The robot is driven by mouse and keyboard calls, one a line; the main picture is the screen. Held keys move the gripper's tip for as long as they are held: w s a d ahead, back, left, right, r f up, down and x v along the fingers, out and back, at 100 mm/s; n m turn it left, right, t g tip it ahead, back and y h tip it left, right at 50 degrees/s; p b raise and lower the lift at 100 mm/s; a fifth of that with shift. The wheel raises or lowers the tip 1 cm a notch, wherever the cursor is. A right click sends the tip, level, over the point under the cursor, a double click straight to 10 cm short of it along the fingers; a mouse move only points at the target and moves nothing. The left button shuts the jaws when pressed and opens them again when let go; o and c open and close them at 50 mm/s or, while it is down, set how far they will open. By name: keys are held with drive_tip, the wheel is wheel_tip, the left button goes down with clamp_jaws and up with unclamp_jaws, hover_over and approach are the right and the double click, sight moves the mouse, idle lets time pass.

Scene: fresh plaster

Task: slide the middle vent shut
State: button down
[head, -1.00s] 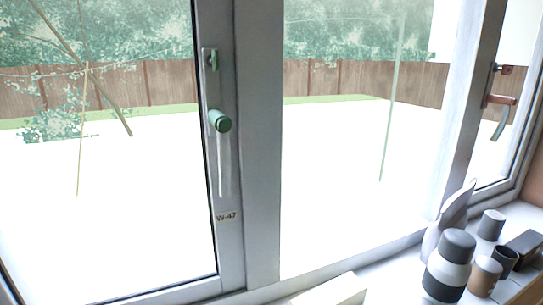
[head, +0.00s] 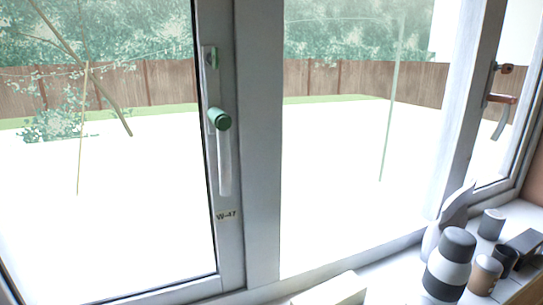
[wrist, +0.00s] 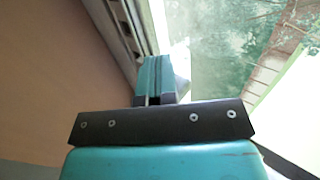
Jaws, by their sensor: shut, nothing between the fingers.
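My gripper (wrist: 155,80) shows in the wrist view with its teal fingers together and nothing between them. Its fingertips point up the picture, close to a pale ridged strip (wrist: 126,30) on the window frame. The fingers cover part of the frame, and I cannot tell whether they touch it. I cannot make out which part of this strip is the middle vent, or how far open it stands. The head view shows neither a vent nor my gripper.
A window with a green-capped handle (head: 219,120) fills the head view. A second handle (head: 502,99) is at the right. The sill holds a banded bottle (head: 449,268), small cups and a white box (head: 332,290). A tan wall (wrist: 50,80) is left in the wrist view.

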drive_tip(key=shift+s+a+b, duration=0.2)
drive_tip(key=shift+a+b, duration=0.15)
drive_tip(key=shift+a, duration=0.15)
drive_tip(key=shift+s+a+b, duration=0.2)
drive_tip(key=shift+a+b, duration=0.15)
drive_tip(key=shift+a, duration=0.15)
drive_tip(key=shift+d, duration=0.1)
drive_tip(key=shift+w+d+p, duration=0.3)
drive_tip(key=shift+w+d, duration=0.1)
drive_tip(key=shift+d, duration=0.45)
drive_tip(key=shift+f, duration=0.1)
drive_tip(key=b+v, duration=1)
drive_tip(key=b, duration=0.1)
drive_tip(key=shift+b, duration=0.35)
idle(0.3)
